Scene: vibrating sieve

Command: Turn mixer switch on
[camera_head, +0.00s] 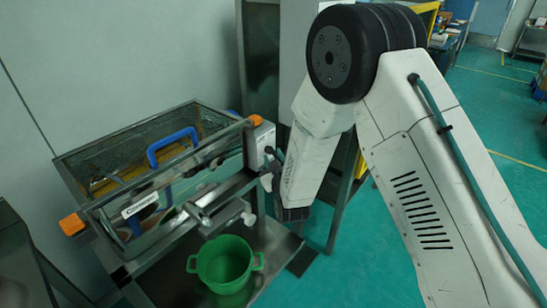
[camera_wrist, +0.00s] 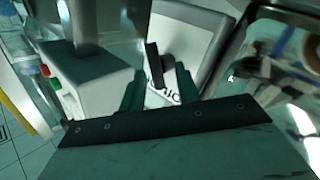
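The mixer switch (camera_wrist: 153,62) shows in the wrist view as a dark upright lever on a light panel (camera_wrist: 190,40) with partly hidden lettering. My gripper (camera_wrist: 158,88) has its two dark fingers apart, with the lettered panel and the switch showing between and just beyond them. I cannot tell whether a finger touches the switch. In the head view, my gripper (camera_head: 271,166) is at the grey control box (camera_head: 262,140) on the right end of the sieve machine (camera_head: 190,165). The switch itself cannot be made out there.
A grey box with a red button (camera_wrist: 45,71) and a green button (camera_wrist: 56,85) is close on the left in the wrist view. A green pot (camera_head: 223,265) stands below the sieve, whose blue handle (camera_head: 172,146) sticks up. Open green floor (camera_head: 375,270) lies to the right.

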